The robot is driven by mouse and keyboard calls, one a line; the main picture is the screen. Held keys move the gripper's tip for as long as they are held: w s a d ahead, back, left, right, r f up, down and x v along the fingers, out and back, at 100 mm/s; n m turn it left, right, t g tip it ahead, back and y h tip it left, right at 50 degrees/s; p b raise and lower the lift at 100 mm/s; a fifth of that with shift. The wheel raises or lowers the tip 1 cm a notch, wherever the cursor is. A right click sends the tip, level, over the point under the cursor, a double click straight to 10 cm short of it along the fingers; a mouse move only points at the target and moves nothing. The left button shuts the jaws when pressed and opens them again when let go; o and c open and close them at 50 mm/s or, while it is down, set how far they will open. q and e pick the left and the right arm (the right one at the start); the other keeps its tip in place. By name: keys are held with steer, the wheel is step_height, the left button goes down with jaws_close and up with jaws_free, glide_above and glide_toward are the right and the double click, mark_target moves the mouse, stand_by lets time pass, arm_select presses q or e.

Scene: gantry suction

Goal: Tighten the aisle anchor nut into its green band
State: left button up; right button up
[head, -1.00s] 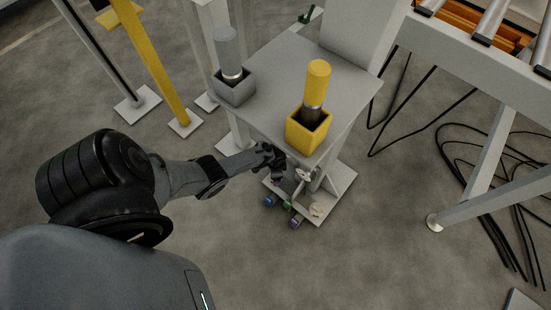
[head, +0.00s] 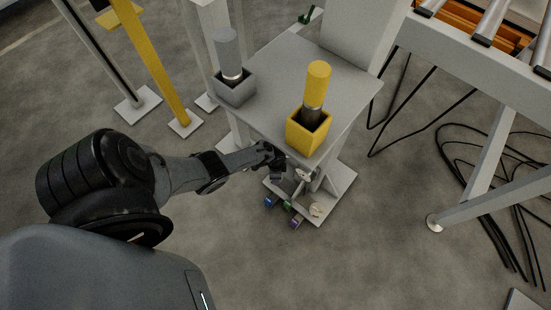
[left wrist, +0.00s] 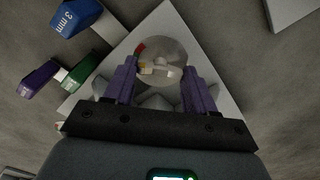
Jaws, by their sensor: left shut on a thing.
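The left wrist view shows a round pale dial (left wrist: 163,58) on the base plate (left wrist: 205,40). A small light pointer crosses it, and a red and a yellow mark show at its left edge. I see no green band there. My left gripper (left wrist: 158,78) has purple fingers on either side of the view before the dial. It is shut on the anchor nut, which is largely hidden between the fingers. In the head view my left gripper (head: 278,175) is low beside the stand, under the tabletop's front edge. My right gripper is in neither view.
Blue (left wrist: 78,15), green (left wrist: 86,72) and purple (left wrist: 38,78) tags lie beside the plate; the blue one reads 3 mm. The grey tabletop (head: 270,113) carries a grey holder (head: 234,90) and a yellow holder (head: 305,140). Cables lie at right.

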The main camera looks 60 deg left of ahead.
arm_select(q)
steer(key=shift+m, duration=0.3)
steer(key=o, duration=1)
steer(key=shift+o, duration=0.2)
step_height(320, 180, up, 11)
steer(key=p, duration=0.9)
steer(key=shift+f, duration=0.15)
